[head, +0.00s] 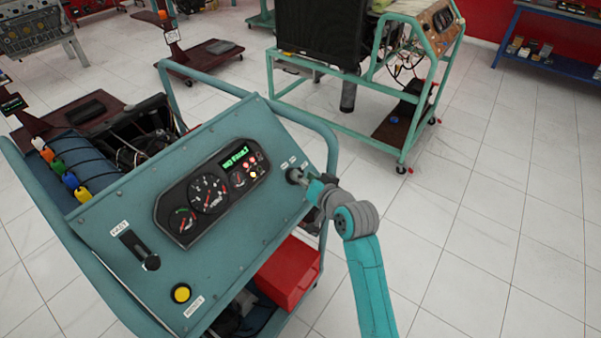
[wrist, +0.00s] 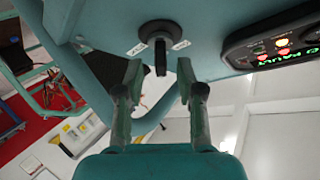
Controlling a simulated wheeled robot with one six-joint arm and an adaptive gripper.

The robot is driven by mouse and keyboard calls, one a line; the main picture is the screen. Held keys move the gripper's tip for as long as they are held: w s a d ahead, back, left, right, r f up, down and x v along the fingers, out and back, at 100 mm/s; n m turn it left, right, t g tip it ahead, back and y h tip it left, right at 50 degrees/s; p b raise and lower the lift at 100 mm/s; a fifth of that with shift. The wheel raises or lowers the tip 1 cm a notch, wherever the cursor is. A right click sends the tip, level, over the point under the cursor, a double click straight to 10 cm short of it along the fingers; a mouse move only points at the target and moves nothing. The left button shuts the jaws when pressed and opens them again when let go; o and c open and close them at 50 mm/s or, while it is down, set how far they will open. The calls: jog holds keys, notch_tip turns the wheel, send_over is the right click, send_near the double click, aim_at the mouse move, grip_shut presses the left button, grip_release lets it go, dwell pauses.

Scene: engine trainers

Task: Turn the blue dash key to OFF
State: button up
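The blue dash panel (head: 240,215) slopes across the middle of the head view. Its key switch (head: 294,175) sits near the panel's upper right corner, with small white labels around it. In the wrist view the dark key (wrist: 161,58) stands out from its round black base, between two white labels whose text I cannot read. My gripper (wrist: 160,74) is open, with one finger on each side of the key and a visible gap to both. In the head view my gripper (head: 306,184) is at the key and partly hides it.
The gauge cluster (head: 212,188) has a green text display and lit red and yellow lamps. A slider (head: 139,249) and a yellow button (head: 181,293) are lower left. The panel's tube frame (head: 318,128) runs close by my gripper. A red box (head: 287,273) lies below.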

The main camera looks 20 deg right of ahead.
jog(key=shift+x, duration=1.55)
grip_shut()
jog(key=shift+n+y, duration=0.3)
jog(key=shift+n, duration=0.1)
jog(key=n+y, duration=0.2)
jog(key=n, duration=0.2)
jog(key=shift+y, duration=0.3)
jog(key=n+y, duration=0.1)
jog(key=n, duration=0.2)
jog(key=n+g+y, duration=0.1)
jog(key=n+y, duration=0.1)
jog(key=n, duration=0.1)
jog(key=shift+n+g+y, duration=0.3)
